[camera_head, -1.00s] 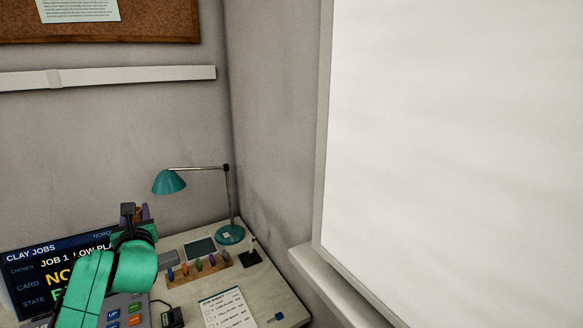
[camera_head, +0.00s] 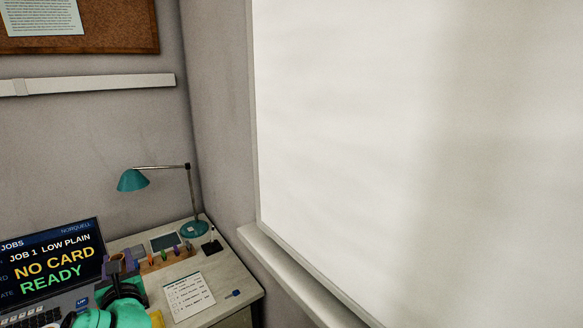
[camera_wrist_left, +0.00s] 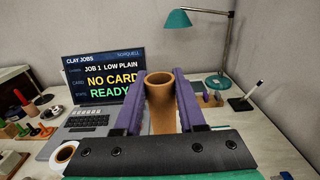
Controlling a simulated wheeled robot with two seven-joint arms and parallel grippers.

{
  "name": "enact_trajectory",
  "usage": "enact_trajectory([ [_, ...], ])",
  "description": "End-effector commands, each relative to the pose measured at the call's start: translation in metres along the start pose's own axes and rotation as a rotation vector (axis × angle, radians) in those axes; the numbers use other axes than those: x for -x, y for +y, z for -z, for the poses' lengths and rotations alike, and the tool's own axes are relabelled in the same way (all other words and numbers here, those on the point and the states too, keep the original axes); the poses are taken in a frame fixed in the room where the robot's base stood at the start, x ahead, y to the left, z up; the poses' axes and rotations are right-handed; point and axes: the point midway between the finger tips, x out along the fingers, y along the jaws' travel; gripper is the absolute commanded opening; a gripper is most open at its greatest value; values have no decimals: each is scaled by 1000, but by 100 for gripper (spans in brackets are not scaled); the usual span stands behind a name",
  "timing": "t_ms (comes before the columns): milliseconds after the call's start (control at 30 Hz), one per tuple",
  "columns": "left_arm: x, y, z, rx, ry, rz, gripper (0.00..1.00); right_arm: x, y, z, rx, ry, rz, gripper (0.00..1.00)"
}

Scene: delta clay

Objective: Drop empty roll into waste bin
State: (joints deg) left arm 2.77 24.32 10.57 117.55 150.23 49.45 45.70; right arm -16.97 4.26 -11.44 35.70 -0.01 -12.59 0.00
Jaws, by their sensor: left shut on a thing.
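My left gripper (camera_head: 118,270) is low at the left in the head view, in front of the laptop screen. In the left wrist view its two purple fingers (camera_wrist_left: 166,98) are shut on a brown cardboard roll (camera_wrist_left: 162,92). The roll is a hollow tube held upright with its open end up, above the desk. My right gripper is not in view. No waste bin shows in either current view.
A laptop (camera_head: 50,265) reads NO CARD, READY. A cup (camera_wrist_left: 65,153) stands at lower left in the wrist view. A large white panel (camera_head: 400,150) fills the right.

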Motion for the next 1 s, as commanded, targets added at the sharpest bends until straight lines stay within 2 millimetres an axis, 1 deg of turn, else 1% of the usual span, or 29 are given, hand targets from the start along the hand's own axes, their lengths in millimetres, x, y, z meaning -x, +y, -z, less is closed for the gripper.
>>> enact_trajectory([
  [33,9,-4,14,-4,5,14,0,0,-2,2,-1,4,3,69],
  [167,38,-14,48,-4,6,66,0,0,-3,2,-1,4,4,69],
  [267,70,-25,78,-6,8,137,0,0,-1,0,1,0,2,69],
  [300,87,-30,91,-6,9,176,0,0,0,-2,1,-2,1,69],
  [367,116,-39,111,-6,12,245,0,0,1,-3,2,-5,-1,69],
  [400,138,-45,124,-3,14,297,0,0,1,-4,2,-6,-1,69],
  [500,191,-58,148,0,14,426,0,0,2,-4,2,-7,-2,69],
  [600,230,-66,161,1,11,519,0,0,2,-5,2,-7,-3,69],
  [700,260,-71,169,0,9,588,0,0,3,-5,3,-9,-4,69],
  [733,267,-72,171,0,8,604,0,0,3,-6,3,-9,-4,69],
  [833,283,-74,174,1,4,639,0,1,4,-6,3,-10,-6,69],
  [900,287,-75,174,0,1,648,0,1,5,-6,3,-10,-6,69],
  [1000,287,-75,174,1,0,649,0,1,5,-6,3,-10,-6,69],
])
